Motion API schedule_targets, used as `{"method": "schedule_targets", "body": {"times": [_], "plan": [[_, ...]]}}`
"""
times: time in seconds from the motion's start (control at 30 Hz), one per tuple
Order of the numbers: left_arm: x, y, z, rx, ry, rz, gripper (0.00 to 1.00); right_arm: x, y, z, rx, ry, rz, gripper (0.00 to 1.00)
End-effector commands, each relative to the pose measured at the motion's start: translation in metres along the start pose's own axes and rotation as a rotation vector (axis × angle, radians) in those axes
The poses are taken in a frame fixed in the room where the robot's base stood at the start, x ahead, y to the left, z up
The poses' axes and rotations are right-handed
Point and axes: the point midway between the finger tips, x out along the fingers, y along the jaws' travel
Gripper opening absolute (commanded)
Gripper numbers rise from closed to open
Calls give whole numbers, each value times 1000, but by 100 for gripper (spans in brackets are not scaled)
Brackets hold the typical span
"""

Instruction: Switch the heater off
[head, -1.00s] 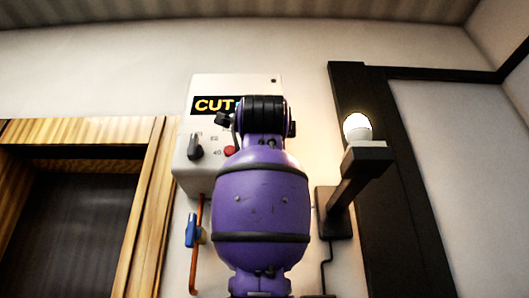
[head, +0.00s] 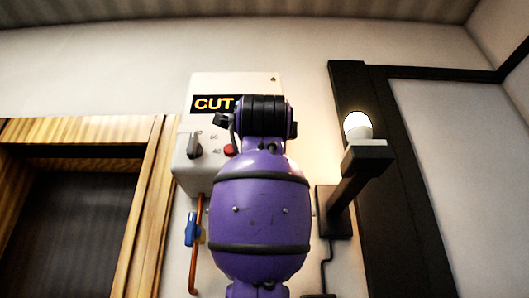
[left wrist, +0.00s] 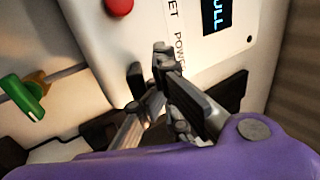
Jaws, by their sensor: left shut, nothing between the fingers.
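The heater's white control box (head: 232,84) hangs on the wall in the head view, with a display reading "CUT" (head: 212,104), a black dial (head: 195,147) and a red button (head: 229,150). My purple arm covers its right and lower parts. In the left wrist view, the box face shows a red button (left wrist: 119,6), the label "POWER" (left wrist: 180,50) and part of a lit display (left wrist: 216,16). My left gripper (left wrist: 161,55) is shut and empty, its tips close to this label. I cannot tell whether they touch the box; the power switch is not clearly visible.
A blue valve handle (head: 190,229) sits on a copper pipe (head: 196,262) below the box. A green valve handle (left wrist: 22,98) shows in the left wrist view. A lit bulb (head: 357,126) on a dark bracket (head: 352,185) stands to the right. A wooden frame (head: 150,215) is at left.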

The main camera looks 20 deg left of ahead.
Motion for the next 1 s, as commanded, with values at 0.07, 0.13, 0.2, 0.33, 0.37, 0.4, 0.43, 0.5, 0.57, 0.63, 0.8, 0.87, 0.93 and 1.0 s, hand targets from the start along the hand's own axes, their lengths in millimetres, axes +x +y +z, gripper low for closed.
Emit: {"method": "schedule_targets", "body": {"times": [0.07, 0.13, 0.2, 0.33, 0.37, 0.4, 0.43, 0.5, 0.57, 0.63, 0.8, 0.87, 0.93, 1.0], "plan": [[-4, -5, 0, 0, 0, -2, 0, 0, 0, 0, 0, 0, 0, 40], [-6, -8, 0, -1, 0, -3, 0, 0, 0, 0, 0, 0, 0, 40], [-9, -12, 0, -1, 0, -2, 0, 0, 0, 0, 0, 0, 0, 40], [-12, -15, 0, -1, 0, -2, 0, 0, 0, 0, 0, 0, 0, 40], [-13, -16, 0, -1, 0, -3, 0, 0, 0, 0, 0, 0, 0, 40], [-14, -17, 0, -1, 0, -3, 0, 0, 0, 0, 0, 0, -1, 40], [-16, -18, 0, -1, 1, -4, 0, 0, 0, 0, 0, 0, -1, 40], [-21, -21, 0, -1, 1, -4, 0, 0, 0, 0, 0, 0, -1, 40], [-27, -24, 0, -1, 0, -5, 0, 0, 0, 0, 0, 0, -1, 40], [-33, -27, 0, -2, 0, -4, 0, 0, 0, 0, 0, 0, -1, 40], [-48, -35, 0, -1, 0, -5, 0, 0, -1, 0, 0, 0, -1, 40], [-53, -38, 0, -1, 0, -4, 0, 0, -1, 0, 0, 0, -1, 40], [-60, -42, 0, -2, 0, -5, 0, 0, -1, 0, 0, 0, -1, 40], [-65, -45, 0, -1, 0, -4, 0, 0, -1, 0, 0, 0, -1, 40]]}}
